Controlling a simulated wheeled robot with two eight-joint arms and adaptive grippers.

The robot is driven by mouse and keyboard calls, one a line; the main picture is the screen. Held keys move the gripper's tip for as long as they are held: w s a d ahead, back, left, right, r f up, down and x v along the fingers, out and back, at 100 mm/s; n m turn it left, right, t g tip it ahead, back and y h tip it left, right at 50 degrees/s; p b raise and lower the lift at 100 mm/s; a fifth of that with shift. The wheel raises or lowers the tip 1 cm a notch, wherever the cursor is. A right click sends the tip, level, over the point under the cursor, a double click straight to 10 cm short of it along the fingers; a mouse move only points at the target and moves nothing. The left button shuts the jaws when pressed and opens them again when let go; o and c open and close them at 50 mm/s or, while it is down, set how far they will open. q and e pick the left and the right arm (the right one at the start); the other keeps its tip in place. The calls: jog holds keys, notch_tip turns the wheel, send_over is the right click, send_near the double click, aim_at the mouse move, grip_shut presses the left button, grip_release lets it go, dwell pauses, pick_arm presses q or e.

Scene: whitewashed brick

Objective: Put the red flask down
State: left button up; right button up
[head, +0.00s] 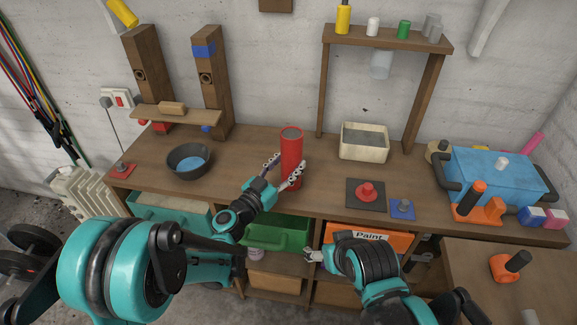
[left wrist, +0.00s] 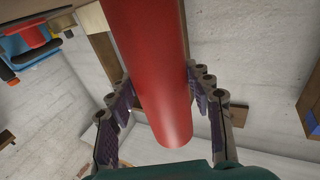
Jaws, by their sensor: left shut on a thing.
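The red flask (head: 291,148) is a tall upright cylinder with a grey top, at the middle of the wooden workbench (head: 240,160). My left gripper (head: 284,168) is shut on it, one finger on each side of its lower half. In the left wrist view the flask (left wrist: 155,70) runs between the two fingers of the gripper (left wrist: 160,82). I cannot tell whether its base touches the bench top. My right gripper (head: 312,256) is low in front of the bench, away from the flask; its jaws are too small to read.
A dark bowl (head: 188,161) stands left of the flask. A cream tub (head: 364,142) stands behind right, under a wooden shelf frame (head: 388,38). A black plate with a red knob (head: 366,193) lies to the right, beside a blue piece (head: 402,208). Bare bench lies between bowl and flask.

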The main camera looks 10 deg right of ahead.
pick_arm(q)
jog(key=o, duration=1.7)
jog(key=shift+f, duration=0.1)
jog(key=shift+c, duration=0.2)
jog(key=shift+s+a+r, duration=0.2)
jog(key=shift+a, duration=0.05)
jog(key=v, duration=1.1)
jog(key=shift+s, duration=0.2)
jog(key=shift+a, duration=0.15)
